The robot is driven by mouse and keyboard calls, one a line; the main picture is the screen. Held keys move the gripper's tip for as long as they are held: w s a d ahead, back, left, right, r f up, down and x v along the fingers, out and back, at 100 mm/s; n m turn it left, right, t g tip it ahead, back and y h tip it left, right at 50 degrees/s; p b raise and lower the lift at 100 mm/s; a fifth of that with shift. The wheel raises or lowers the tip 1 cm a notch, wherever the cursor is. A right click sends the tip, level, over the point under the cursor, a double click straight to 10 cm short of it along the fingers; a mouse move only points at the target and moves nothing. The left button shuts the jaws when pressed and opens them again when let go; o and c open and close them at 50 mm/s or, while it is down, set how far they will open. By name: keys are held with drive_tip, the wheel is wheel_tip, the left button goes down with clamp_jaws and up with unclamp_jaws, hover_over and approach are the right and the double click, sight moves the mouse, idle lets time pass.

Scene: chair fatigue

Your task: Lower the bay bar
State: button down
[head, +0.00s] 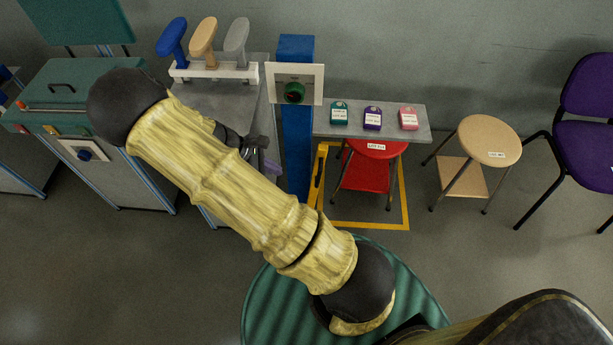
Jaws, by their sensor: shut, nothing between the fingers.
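A yellow bar with a dark grip (319,175), which looks like the bay bar, stands steeply beside the blue post (297,150), at the left side of the yellow floor frame (405,205). My arm hides its lower end. A red stool (367,178) with a white label stands inside the frame. My gripper (268,156) is shut and empty, left of the blue post and apart from the bar. My arm partly covers it.
A grey shelf (432,125) holds green, purple and pink tags. A wooden stool (488,140) and purple chair (590,130) stand at right. Handles in blue, tan and grey (237,42) stand on a bench at left, near a green machine (65,85).

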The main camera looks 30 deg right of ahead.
drive_tip(key=s+d+f, duration=0.3)
drive_tip(key=d+f, duration=0.3)
drive_tip(key=d, duration=0.2)
drive_tip(key=shift+s+d+f, duration=0.15)
drive_tip(key=shift+s+d, duration=0.05)
